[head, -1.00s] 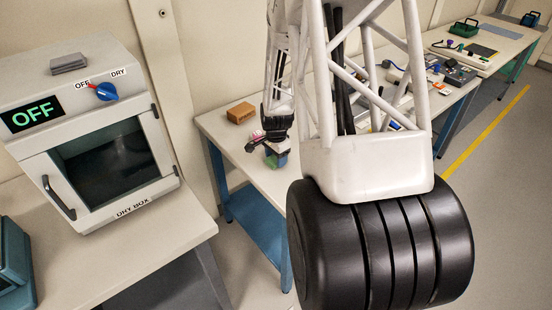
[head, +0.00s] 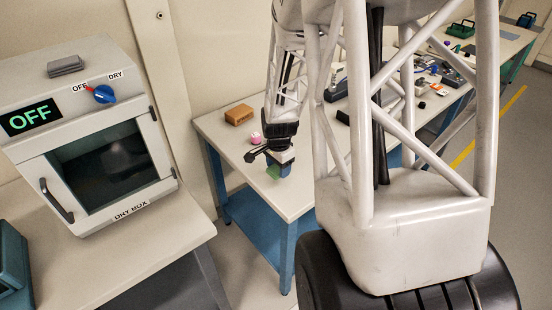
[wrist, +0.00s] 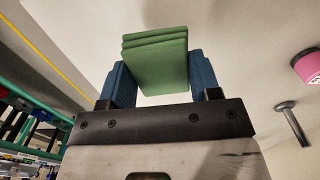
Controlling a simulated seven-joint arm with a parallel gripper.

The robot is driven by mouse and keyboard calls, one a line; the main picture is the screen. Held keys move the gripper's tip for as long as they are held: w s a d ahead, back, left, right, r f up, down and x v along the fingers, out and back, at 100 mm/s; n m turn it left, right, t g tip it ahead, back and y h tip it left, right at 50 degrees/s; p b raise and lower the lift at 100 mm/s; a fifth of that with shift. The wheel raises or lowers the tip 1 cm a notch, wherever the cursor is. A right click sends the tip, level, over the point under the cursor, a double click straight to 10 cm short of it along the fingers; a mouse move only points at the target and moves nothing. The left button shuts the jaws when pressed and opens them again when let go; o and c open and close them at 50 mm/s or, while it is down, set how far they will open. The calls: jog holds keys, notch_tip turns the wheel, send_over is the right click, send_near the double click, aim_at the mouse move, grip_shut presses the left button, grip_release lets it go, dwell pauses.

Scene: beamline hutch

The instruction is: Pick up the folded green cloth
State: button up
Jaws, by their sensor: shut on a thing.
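The folded green cloth (wrist: 155,60) shows in the wrist view as a thick stack of layers between the two blue finger pads of my gripper (wrist: 160,78). My gripper is shut on it, with a pad against each side. In the head view the cloth (head: 273,173) is a small green patch at my gripper (head: 281,165), over the near part of the white bench (head: 300,195). My wrist hides part of it there. I cannot tell how far it is above the bench top.
A pink-topped item (head: 255,138) and a brown block (head: 239,114) stand on the bench behind my gripper. A metal pin (wrist: 292,122) lies near the pink item in the wrist view. The dry box (head: 90,130) stands at left, reading OFF, its door shut. Equipment fills the bench's far end.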

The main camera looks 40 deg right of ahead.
jog(key=shift+s+a+r, duration=0.1)
jog(key=shift+s+a, duration=0.5)
jog(key=shift+s, duration=0.5)
jog(key=shift+s+a+r, duration=0.15)
jog(key=shift+s+a, duration=0.5)
jog(key=shift+s, duration=0.5)
jog(key=shift+s+a+r, duration=0.1)
jog(key=shift+s+a, duration=0.5)
jog(key=shift+s, duration=0.5)
